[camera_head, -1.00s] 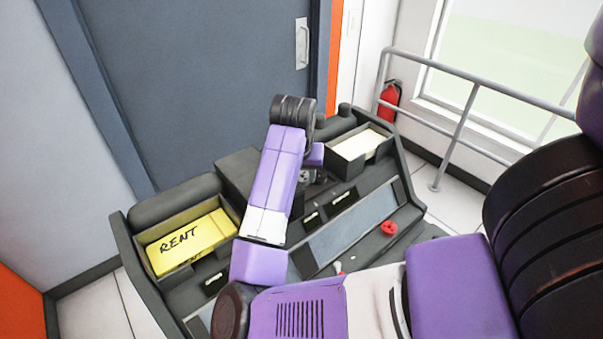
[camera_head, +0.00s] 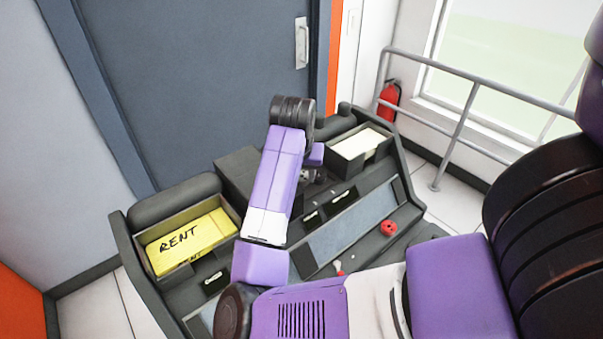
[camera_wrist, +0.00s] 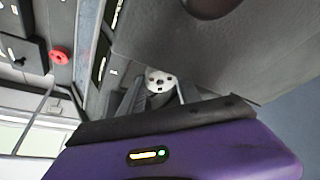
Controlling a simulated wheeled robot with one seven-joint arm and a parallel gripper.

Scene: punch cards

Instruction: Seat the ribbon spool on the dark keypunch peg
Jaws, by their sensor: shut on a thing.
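The ribbon spool (camera_wrist: 161,81) shows in the wrist view as a pale grey disc with dark holes in its face. My gripper (camera_wrist: 160,93) is shut on it, with one dark finger on each side. In the head view my gripper (camera_head: 312,176) is over the back middle of the dark keypunch desk (camera_head: 395,205), beside a dark box-shaped housing, and my forearm covers much of it. I cannot make out the peg in either view, nor tell whether the spool touches it.
A yellow card deck marked RENT (camera_head: 190,240) sits in the left tray. A pale card stack (camera_head: 360,143) fills the right tray. A red knob (camera_head: 389,228) is on the desk's right. In the wrist view, a large dark panel (camera_wrist: 225,45) stands close by the spool.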

